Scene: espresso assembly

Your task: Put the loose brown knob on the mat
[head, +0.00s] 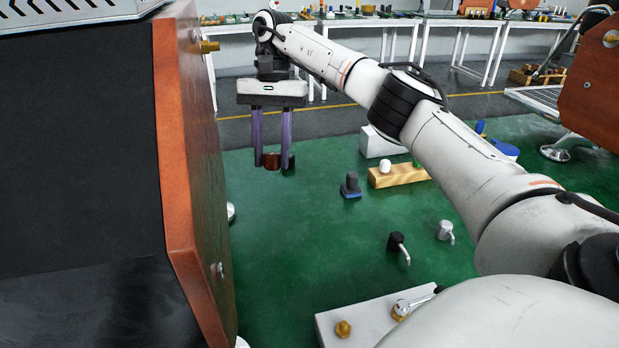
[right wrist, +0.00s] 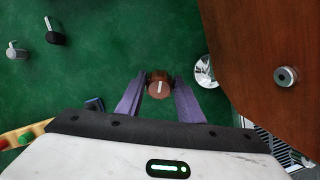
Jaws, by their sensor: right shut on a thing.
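The brown knob (head: 272,161) is between the two purple fingers of my right gripper (head: 272,164), at the far part of the green mat (head: 300,215). In the right wrist view the knob (right wrist: 159,88) shows its round face with a pale line, and the fingertips of my right gripper (right wrist: 160,84) close on its sides. I cannot tell whether the knob touches the mat (right wrist: 110,60). My left gripper is not in view.
A large machine with a brown side panel (head: 190,150) stands left of the gripper. To the right are a blue-based dark part (head: 350,185), a wooden block (head: 398,176), a black spout (head: 398,245) and a silver part (head: 445,230). Mat between them is clear.

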